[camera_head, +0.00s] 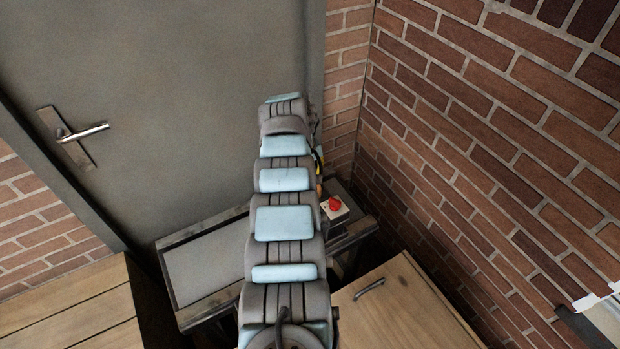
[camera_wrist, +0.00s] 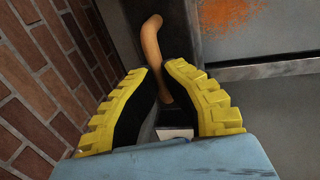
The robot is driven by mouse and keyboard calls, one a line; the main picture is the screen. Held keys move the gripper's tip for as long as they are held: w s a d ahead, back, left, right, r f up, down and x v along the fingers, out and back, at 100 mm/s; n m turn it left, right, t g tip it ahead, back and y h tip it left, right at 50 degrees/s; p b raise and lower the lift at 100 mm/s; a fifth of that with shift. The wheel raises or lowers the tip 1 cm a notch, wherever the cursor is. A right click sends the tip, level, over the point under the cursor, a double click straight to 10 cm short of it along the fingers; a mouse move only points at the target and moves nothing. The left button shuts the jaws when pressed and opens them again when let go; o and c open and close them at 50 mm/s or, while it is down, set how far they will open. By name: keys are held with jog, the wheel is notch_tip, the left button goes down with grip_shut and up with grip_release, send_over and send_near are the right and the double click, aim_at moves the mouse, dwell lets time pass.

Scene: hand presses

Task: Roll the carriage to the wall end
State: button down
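A low bench-like frame stands by the door in the head view, with a flat grey plate (camera_head: 208,268) on its left part, which may be the carriage. My arm hides the middle of the frame. In the wrist view my gripper (camera_wrist: 161,68) has yellow ribbed fingers with black pads. A bent orange handle (camera_wrist: 151,40) passes between them and fills the narrow gap near the fingertips. I cannot tell whether both pads press on it. In the head view my gripper is almost wholly hidden behind the arm; only a yellow sliver shows.
A white box with a red button (camera_head: 334,203) sits on the frame's right part. A brick wall (camera_head: 480,130) rises at the right. A wooden cabinet (camera_head: 405,315) stands at the front right, a wooden table (camera_head: 75,305) at the front left. A grey door (camera_head: 170,100) is behind.

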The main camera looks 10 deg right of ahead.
jog(key=shift+w+d+f+b, duration=0.15)
jog(key=shift+d+b, duration=0.3)
jog(key=shift+b, duration=0.1)
jog(key=shift+w+d+f+b, duration=0.1)
jog(key=shift+w+d+b, duration=0.05)
jog(key=shift+d+b, duration=0.35)
jog(key=c, duration=1.1)
grip_release()
jog(key=shift+w+d+r, duration=0.1)
jog(key=shift+d, duration=0.15)
jog(key=shift+a, duration=0.1)
jog(key=shift+r, duration=0.15)
jog(key=shift+a+r, duration=0.2)
jog(key=shift+r, duration=0.55)
jog(key=shift+a+r, duration=0.15)
jog(key=shift+r, duration=0.55)
jog(key=r, duration=0.3)
jog(key=a+r, duration=0.1)
jog(key=r, duration=0.1)
jog(key=s+r, duration=0.1)
jog(key=r, duration=0.2)
jog(key=shift+a+r, duration=0.25)
jog(key=shift+r, duration=0.1)
jog(key=shift+r, duration=0.1)
